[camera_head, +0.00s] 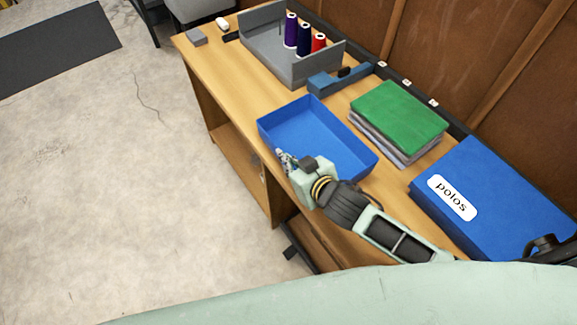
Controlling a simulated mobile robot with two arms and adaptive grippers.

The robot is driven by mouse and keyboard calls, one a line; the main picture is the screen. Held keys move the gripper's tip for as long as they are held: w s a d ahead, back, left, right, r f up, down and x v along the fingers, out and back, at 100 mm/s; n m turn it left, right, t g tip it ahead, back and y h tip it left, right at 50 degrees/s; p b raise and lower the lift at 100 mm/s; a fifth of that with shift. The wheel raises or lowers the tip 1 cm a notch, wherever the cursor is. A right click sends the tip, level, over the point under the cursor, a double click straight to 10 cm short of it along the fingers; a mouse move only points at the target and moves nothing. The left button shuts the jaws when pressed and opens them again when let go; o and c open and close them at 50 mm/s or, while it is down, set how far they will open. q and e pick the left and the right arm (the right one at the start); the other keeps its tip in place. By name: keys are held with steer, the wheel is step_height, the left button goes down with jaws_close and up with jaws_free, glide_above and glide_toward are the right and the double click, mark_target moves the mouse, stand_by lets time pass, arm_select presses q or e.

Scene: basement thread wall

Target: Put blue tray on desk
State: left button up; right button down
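The blue tray (318,133) is open and empty, with low walls. It is over the wooden desk (235,85), close to the desk's front edge; I cannot tell whether its whole base rests on the top. My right gripper (283,160) is at the tray's near left wall, its fingers small and partly hidden by the wrist. It touches or nearly touches that wall, but whether the fingers are closed on it is not clear. My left gripper is not in view.
A grey bin (268,52) with thread spools stands at the back left. A blue tool (338,79), a green-topped stack (398,112) and a blue "polos" box (490,195) line the wall side. The desk's left part is mostly clear.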

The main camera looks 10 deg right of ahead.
step_height(320, 180, down, 3)
steer(key=shift+a+r, duration=0.1)
steer(key=shift+r, duration=0.1)
steer(key=shift+f, duration=0.2)
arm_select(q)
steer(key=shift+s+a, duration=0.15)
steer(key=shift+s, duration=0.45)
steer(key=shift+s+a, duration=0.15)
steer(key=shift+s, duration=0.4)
arm_select(e)
steer(key=shift+f, duration=0.2)
steer(key=c, duration=2)
jaws_free()
steer(key=shift+s, duration=0.1)
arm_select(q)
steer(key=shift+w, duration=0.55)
